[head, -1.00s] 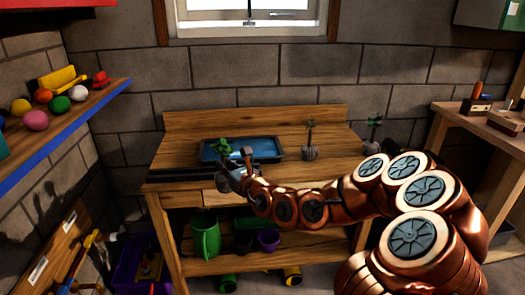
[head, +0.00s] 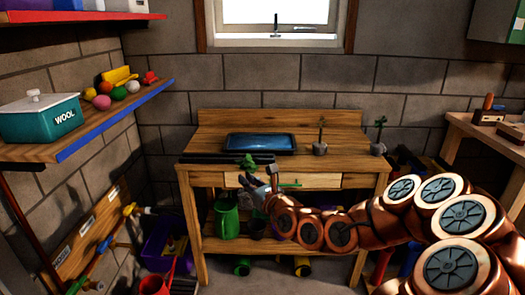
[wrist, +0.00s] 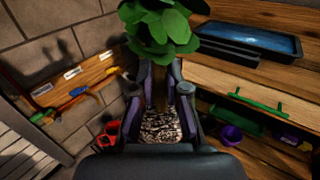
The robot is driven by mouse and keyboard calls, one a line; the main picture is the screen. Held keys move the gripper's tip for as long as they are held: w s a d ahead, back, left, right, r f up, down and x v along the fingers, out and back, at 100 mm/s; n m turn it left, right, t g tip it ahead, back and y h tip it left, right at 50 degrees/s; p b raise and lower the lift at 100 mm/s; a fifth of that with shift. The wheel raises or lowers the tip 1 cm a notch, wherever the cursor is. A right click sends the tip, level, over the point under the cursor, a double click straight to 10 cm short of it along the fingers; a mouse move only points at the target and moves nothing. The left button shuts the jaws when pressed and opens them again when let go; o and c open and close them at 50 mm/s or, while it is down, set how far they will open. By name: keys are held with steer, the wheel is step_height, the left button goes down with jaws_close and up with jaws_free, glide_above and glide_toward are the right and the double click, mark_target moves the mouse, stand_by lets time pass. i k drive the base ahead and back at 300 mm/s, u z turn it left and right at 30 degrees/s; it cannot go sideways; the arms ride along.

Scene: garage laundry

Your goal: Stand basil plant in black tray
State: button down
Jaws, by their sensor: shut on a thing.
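The basil plant has bushy green leaves (head: 248,162). In the wrist view its leaves (wrist: 165,22) fill the top middle, above a brown stem and a speckled pot (wrist: 160,125). My gripper (head: 254,180) is shut on the pot, with one finger on each side, and holds the plant roughly upright in front of the workbench. A long, low black tray (head: 215,158) lies along the bench top's front left; the wrist view shows it too (wrist: 228,52). The plant is nearer to me than this tray and apart from it.
A dark-rimmed blue tray (head: 262,135) lies behind the black one on the workbench (head: 215,180). Two small potted plants (head: 320,148) (head: 378,149) stand to the right. A green drawer handle (wrist: 257,104) projects from the front. A shelf (head: 110,118) juts out at left.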

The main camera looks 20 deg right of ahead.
mark_target(254, 147)
steer(key=u, duration=0.35)
steer(key=i, duration=1.25)
steer(key=u, duration=0.25)
